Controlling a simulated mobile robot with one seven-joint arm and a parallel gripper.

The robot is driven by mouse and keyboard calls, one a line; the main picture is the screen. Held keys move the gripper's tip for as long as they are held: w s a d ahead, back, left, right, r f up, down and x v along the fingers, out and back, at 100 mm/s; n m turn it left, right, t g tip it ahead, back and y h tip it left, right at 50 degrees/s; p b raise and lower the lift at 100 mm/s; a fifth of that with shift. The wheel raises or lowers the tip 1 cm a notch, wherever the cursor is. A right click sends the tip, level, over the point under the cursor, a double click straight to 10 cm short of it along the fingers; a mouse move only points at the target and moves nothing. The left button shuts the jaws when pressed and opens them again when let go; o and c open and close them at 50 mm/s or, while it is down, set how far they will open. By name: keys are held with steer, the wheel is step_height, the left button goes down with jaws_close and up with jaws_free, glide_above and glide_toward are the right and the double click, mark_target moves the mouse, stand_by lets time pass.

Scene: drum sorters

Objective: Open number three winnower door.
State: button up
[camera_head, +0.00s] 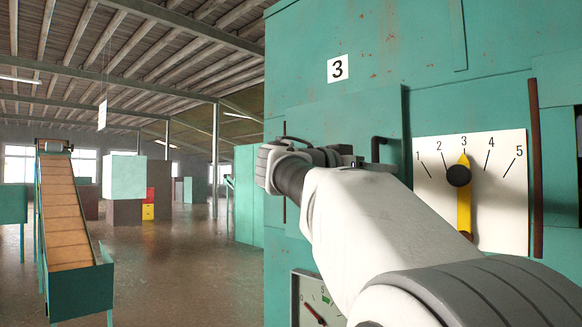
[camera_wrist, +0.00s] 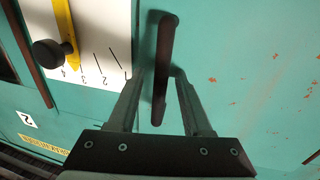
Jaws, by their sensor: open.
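The number three winnower is a teal cabinet with a "3" plate (camera_head: 338,69). Its raised door panel (camera_head: 345,112) lies against the cabinet front and looks closed. A dark bar handle (camera_head: 376,146) is near the panel's right edge; my arm partly covers the door below it. In the wrist view the same handle (camera_wrist: 165,50) runs between the two fingers. My gripper (camera_wrist: 160,80) is open, with one finger on each side of the handle's end. Whether a finger touches it I cannot tell.
Right of the door is a white scale plate (camera_head: 500,190) with a yellow pointer (camera_head: 464,205) and black knob at 3. A gauge (camera_head: 318,303) is low on the cabinet. A conveyor (camera_head: 66,210) stands at left, with open floor between.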

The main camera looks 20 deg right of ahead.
jaws_close()
stand_by(1.4)
